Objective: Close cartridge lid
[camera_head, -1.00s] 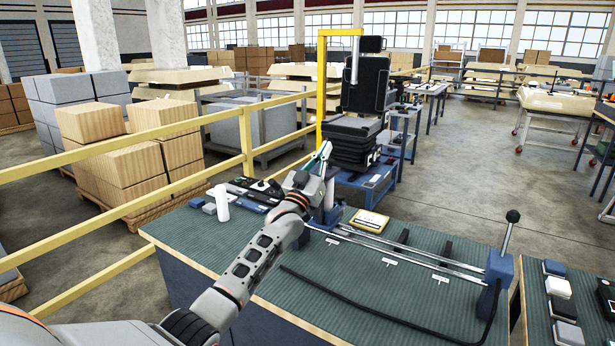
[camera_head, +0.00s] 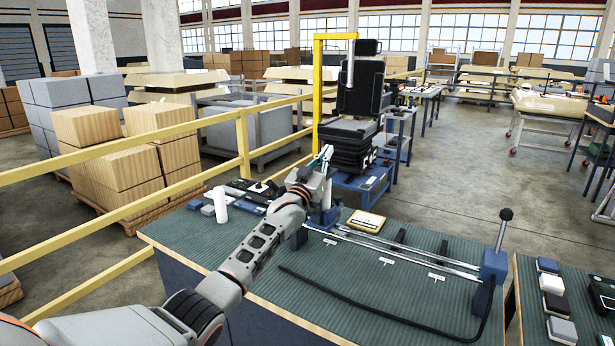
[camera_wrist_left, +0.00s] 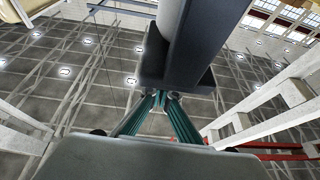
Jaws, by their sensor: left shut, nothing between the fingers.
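My left gripper (camera_head: 322,155) is shut with nothing between its fingers, raised above the far edge of the green workbench (camera_head: 400,285). A blue upright fixture (camera_head: 326,212) stands just below and behind my left wrist, partly hidden by it. In the left wrist view the teal fingers of my left gripper (camera_wrist_left: 160,112) meet close to a dark grey block (camera_wrist_left: 185,82) with a thick rounded bar above it. I cannot tell whether they touch. I cannot make out for certain which part is the cartridge lid. My right gripper is not in view.
Two metal rails run across the bench to a blue lever stand (camera_head: 494,265); a black hose (camera_head: 375,318) lies in front. A white cylinder (camera_head: 220,205) and a yellow-edged box (camera_head: 366,221) stand on the bench. A yellow railing (camera_head: 243,148) runs along the left.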

